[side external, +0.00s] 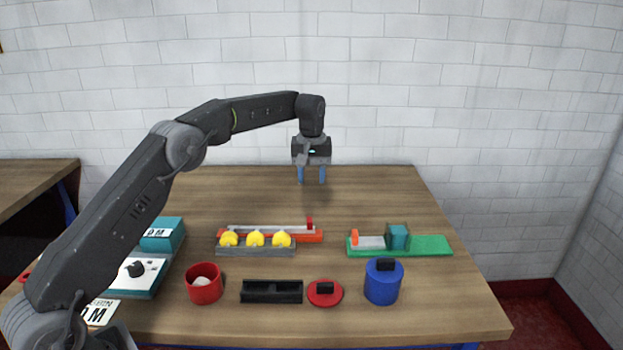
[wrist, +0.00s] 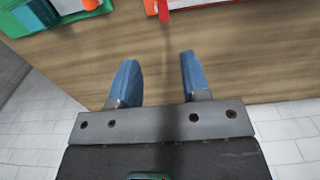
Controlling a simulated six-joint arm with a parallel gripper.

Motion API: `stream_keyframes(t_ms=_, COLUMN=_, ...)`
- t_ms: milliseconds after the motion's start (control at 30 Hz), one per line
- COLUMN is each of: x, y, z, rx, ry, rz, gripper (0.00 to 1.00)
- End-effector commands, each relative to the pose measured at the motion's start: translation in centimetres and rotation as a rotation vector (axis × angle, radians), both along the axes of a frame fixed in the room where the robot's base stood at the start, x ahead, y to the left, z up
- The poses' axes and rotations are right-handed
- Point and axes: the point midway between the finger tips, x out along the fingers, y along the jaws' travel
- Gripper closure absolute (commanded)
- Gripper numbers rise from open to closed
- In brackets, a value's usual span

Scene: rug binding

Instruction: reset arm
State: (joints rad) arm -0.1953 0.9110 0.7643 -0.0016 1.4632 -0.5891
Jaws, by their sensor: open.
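My gripper (side external: 312,175) is open, with blue fingertips pointing down above the far part of the wooden table (side external: 370,190). It is empty and apart from every object. In the wrist view the two blue fingers of my gripper (wrist: 158,82) are spread with only bare table and its edge between and beyond them.
Red cup (side external: 205,290), black tray (side external: 271,299), red lid (side external: 325,301) and blue canister (side external: 383,285) stand along the front. Behind are a grey rack (side external: 255,252) with yellow pieces (side external: 255,238), an orange-red fixture (side external: 312,237) and a green base (side external: 430,246). The far table is clear.

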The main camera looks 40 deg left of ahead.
Motion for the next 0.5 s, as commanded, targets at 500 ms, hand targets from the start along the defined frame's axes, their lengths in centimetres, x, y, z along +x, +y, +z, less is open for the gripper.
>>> stream_keyframes(t_ms=500, x=-6.9, y=-4.0, z=9.1, rx=0.03, ry=-0.119, rz=-0.189, gripper=0.57)
